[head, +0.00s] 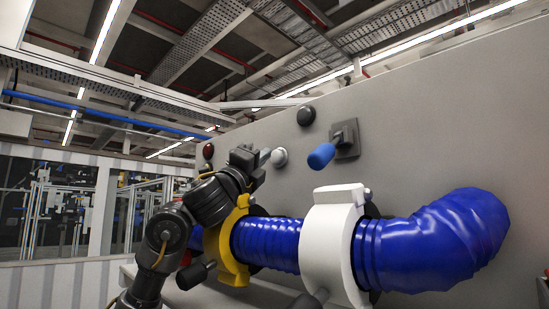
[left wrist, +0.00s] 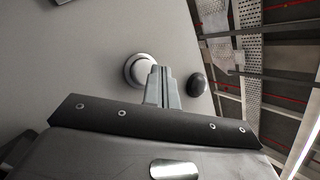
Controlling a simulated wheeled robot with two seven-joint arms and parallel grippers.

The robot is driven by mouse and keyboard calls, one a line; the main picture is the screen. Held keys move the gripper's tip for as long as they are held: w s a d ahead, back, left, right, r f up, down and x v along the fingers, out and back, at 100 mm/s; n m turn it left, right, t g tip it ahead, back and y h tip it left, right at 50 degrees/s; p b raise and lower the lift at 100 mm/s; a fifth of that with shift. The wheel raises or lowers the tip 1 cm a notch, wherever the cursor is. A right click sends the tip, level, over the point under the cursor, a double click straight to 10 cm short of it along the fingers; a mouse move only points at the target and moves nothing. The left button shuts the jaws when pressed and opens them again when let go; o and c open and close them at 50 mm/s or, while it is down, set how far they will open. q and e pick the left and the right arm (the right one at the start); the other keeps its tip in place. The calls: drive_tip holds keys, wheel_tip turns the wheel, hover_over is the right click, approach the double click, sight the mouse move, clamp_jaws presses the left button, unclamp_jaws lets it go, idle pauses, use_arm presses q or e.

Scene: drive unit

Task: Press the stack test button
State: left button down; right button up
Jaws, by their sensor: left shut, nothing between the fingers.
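A round pale button (head: 279,157) with a metal ring is on the grey panel. It also shows in the left wrist view (left wrist: 137,70), partly behind the fingertips. A black round button (head: 305,116) is above it and to its right, and a dark red one (head: 208,151) is to its left. I cannot read which is the stack test button. My left gripper (head: 266,157) is shut and empty, its fingertips close beside the pale button. In the left wrist view its fingers (left wrist: 162,76) overlap the button's edge; contact cannot be told. My right gripper is out of view.
A blue-handled lever (head: 321,156) juts from the panel right of the pale button. Below run a blue ribbed hose (head: 430,245), a white clamp (head: 326,245) and a yellow clamp (head: 229,245), close under my left arm. The panel above the buttons is clear.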

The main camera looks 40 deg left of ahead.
use_arm(q)
drive_tip(key=shift+a, duration=0.1)
drive_tip(key=shift+w, duration=0.55)
idle(2.2)
